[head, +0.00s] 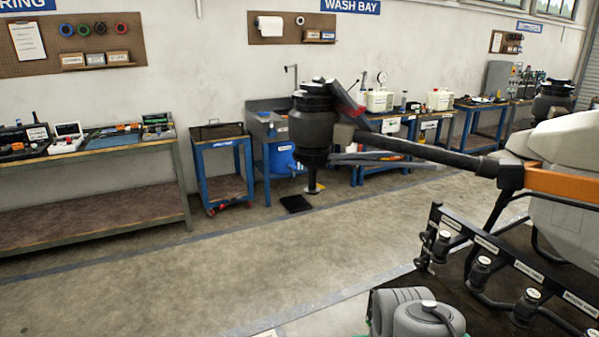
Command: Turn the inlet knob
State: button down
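A black panel (463,238) with a row of small knobs stands at the lower right, beside the drone. The knobs have pale caps: one (445,235) at the panel's far end, one (484,262) in the middle and one (533,295) nearer me. White label strips (528,271) sit by the knobs, but their print is too small to read surely. I cannot tell which knob is the inlet knob. Grey rounded links of my arm show at the bottom edge, left of the panel. My gripper is not in view.
The spray drone's black arm (430,152) reaches left above the panel, with a dark motor (315,128) at its end. Its white tank (565,225) is at the right. Workbenches and a blue cart (222,165) line the wall. The floor (200,280) at left is clear.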

aim_at(418, 261)
jog(key=u, duration=0.15)
jog(key=i, duration=0.85)
jog(key=u, duration=0.4)
